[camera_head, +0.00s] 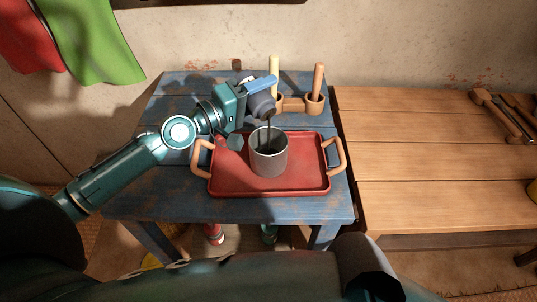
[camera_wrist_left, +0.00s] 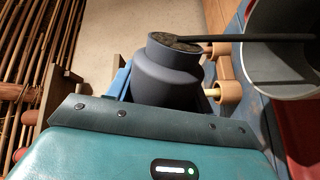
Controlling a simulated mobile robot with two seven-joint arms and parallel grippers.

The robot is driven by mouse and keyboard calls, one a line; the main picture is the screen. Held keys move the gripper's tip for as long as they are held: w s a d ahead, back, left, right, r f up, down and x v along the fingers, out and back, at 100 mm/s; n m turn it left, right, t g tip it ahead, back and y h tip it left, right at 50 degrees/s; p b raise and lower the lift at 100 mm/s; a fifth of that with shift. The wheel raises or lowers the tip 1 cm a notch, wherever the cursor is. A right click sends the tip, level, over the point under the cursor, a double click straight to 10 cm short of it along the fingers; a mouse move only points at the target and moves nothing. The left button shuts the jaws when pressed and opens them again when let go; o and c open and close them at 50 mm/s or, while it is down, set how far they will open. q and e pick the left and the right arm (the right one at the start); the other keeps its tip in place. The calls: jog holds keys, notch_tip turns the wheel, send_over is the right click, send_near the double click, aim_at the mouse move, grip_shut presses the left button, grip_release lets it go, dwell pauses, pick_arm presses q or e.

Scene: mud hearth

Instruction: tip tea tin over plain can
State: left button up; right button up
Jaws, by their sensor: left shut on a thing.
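The tea tin (camera_head: 262,104) is dark blue-grey and tilted, its mouth pointing down to the right in the head view. My left gripper (camera_head: 258,88) is shut on it and holds it above the plain can (camera_head: 269,160). The can is grey, open-topped and upright on the red tray (camera_head: 230,181). A thin dark stream runs from the tin's mouth into the can. In the left wrist view the tin (camera_wrist_left: 168,78) shows dark contents at its mouth, and the stream crosses to the can (camera_wrist_left: 270,72), partly cut off by the frame. My right gripper is not visible.
The tray, with orange handles, lies on a worn blue table (camera_head: 130,205). A wooden holder (camera_head: 293,104) with two upright sticks stands just behind the tray.

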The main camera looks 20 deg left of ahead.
pick_arm(q)
jog(key=shift+r, duration=0.15)
notch_tip(320, 180, up, 2)
jog(key=n+p, duration=0.4)
jog(key=n, duration=0.2)
jog(key=shift+n+p, duration=0.3)
jog(key=shift+p, duration=0.05)
jog(key=shift+n+p, duration=0.4)
jog(key=shift+n, duration=0.6)
jog(key=n+p, duration=0.1)
jog(key=n, duration=0.1)
jog(key=r+n+p, duration=0.1)
jog(key=n+p, duration=0.1)
jog(key=shift+r+n+p, duration=0.2)
jog(key=shift+n+p, duration=0.1)
jog(key=shift+f+n, duration=0.1)
jog(key=shift+n, duration=0.5)
jog(key=n, duration=0.2)
jog(key=shift+r+n+b, duration=0.25)
jog(key=shift+n+b, duration=0.05)
jog(key=shift+r+n, duration=0.55)
jog(key=shift+n, duration=0.5)
jog(key=shift+r+n, duration=0.5)
jog(key=shift+n, duration=0.55)
